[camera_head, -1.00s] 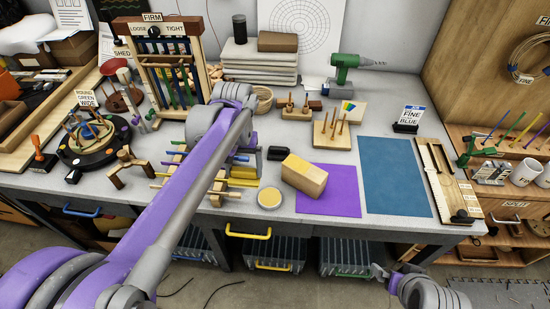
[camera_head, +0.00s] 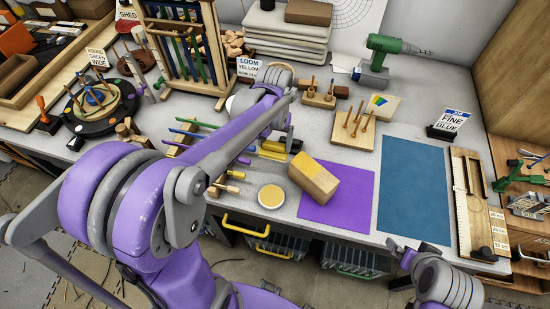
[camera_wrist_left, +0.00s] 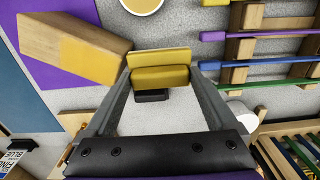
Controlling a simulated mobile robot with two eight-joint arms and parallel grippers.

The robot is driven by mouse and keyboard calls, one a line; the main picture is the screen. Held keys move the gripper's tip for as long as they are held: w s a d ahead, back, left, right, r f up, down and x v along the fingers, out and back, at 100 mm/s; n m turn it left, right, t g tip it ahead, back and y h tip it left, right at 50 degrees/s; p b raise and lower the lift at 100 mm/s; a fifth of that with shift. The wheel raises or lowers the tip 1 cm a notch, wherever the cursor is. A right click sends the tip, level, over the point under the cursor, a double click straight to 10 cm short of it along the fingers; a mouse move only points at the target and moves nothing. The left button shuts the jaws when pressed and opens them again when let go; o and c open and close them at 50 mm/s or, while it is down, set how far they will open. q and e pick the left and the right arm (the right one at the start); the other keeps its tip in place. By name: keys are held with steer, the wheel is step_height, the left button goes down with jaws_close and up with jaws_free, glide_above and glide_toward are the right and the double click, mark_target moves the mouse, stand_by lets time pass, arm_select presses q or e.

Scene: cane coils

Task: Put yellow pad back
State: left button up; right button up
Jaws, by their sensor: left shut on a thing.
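The yellow pad (camera_wrist_left: 160,77) is a small yellow block held between the two grey fingers of my left gripper (camera_wrist_left: 160,73) in the left wrist view. In the head view the pad (camera_head: 270,150) shows at the tip of my left arm, partly covered by the gripper (camera_head: 284,143). It is over the grey bench, behind the round yellow disc (camera_head: 271,197); I cannot tell whether it touches the bench. A dark block (camera_wrist_left: 150,96) shows just beyond the pad. My right gripper (camera_head: 398,252) is at the bench's front edge, small in view.
A wooden block with a yellow face (camera_head: 313,180) overlaps the purple mat (camera_head: 340,205), with the blue mat (camera_head: 414,190) to its right. A slat rack (camera_wrist_left: 238,60) is close beside the left gripper. The peg board (camera_head: 350,135) and green drill (camera_head: 385,60) stand behind.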

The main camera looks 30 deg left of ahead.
arm_select(q)
step_height(320, 180, down, 9)
steer(key=shift+w+b, duration=0.1)
steer(key=shift+b, duration=0.2)
